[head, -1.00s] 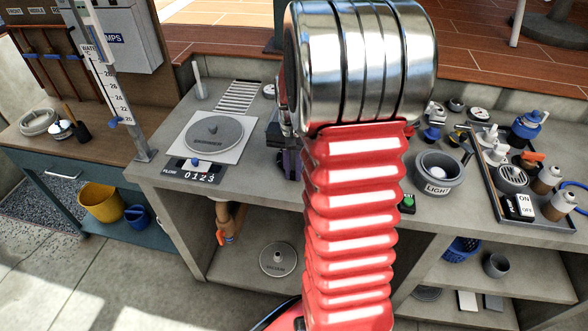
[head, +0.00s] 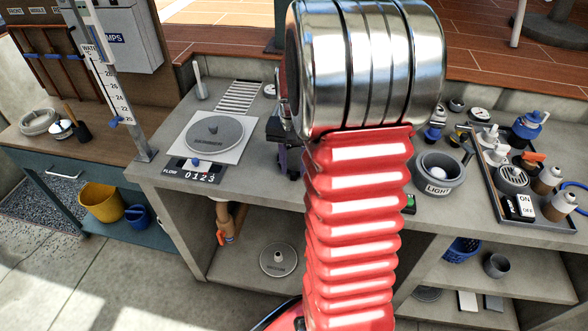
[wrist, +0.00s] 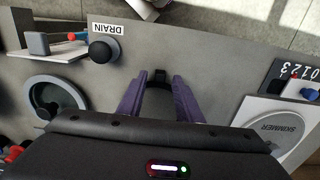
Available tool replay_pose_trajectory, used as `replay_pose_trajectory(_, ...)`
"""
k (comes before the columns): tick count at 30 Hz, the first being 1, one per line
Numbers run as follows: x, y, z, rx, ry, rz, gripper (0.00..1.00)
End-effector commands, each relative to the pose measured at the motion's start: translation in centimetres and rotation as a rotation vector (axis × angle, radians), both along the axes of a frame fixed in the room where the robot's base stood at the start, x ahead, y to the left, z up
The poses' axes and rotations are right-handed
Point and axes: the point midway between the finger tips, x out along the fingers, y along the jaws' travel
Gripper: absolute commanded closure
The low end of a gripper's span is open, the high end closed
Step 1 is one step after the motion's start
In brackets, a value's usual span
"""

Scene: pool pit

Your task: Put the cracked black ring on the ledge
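In the wrist view, my gripper (wrist: 158,84) points down at the grey counter with its two purple fingers apart. A small dark, arched thing (wrist: 157,76) shows between the fingertips, near the counter edge. It may be the cracked black ring, but its outline is partly hidden and I see no crack. I cannot make out firm contact on both sides. In the head view, my gripper (head: 290,160) is low over the counter, mostly hidden behind my red and chrome arm. The ring does not show there.
Left of my gripper is a skimmer lid on a white plate (head: 236,152). To the right are a grey light cup (head: 440,174) and a crowded tray (head: 566,221). A black knob (wrist: 103,50) by the DRAIN label is close to my fingers. Tiled decking (head: 490,60) lies behind.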

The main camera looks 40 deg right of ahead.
Motion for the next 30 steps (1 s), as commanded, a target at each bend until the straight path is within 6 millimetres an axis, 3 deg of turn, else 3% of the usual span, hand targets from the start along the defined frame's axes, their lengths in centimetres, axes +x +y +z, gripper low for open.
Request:
replay_pose_trajectory(16,0.0,0.0,9.0,-0.001,-0.002,0.001,0.68)
replay_pose_trajectory(21,0.0,0.0,10.1,0.000,0.000,0.001,0.68)
replay_pose_trajectory(30,0.0,0.1,10.3,0.001,0.001,0.001,0.68)
